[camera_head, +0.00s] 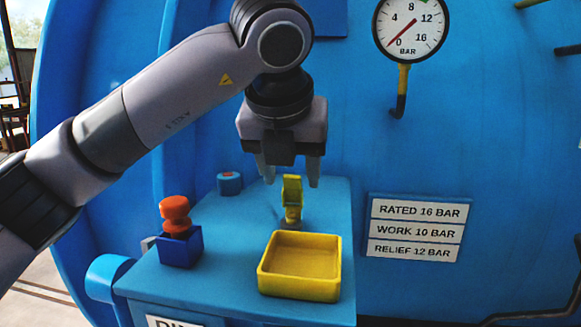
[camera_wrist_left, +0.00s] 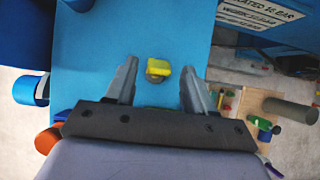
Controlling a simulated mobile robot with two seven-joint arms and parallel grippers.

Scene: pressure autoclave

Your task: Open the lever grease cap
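The lever grease cap (camera_head: 292,196) is a small fitting with an upright yellow lever on a grey round base, standing on the blue shelf (camera_head: 222,285). It also shows in the left wrist view (camera_wrist_left: 158,68), between the fingers, with its grey base partly under the yellow part. My left gripper (camera_head: 289,180) points down over the cap, open, with one finger on each side of the yellow lever. No contact between fingers and lever is clear. My left gripper also shows in the left wrist view (camera_wrist_left: 160,75) with a wide gap. My right gripper is in neither view.
A yellow square tray (camera_head: 300,292) sits empty in front of the cap. An orange-red knob (camera_head: 175,210) on a blue box (camera_head: 180,248) stands to the left. A short blue cylinder (camera_head: 229,184) stands behind. A pressure gauge (camera_head: 410,28) hangs above right.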

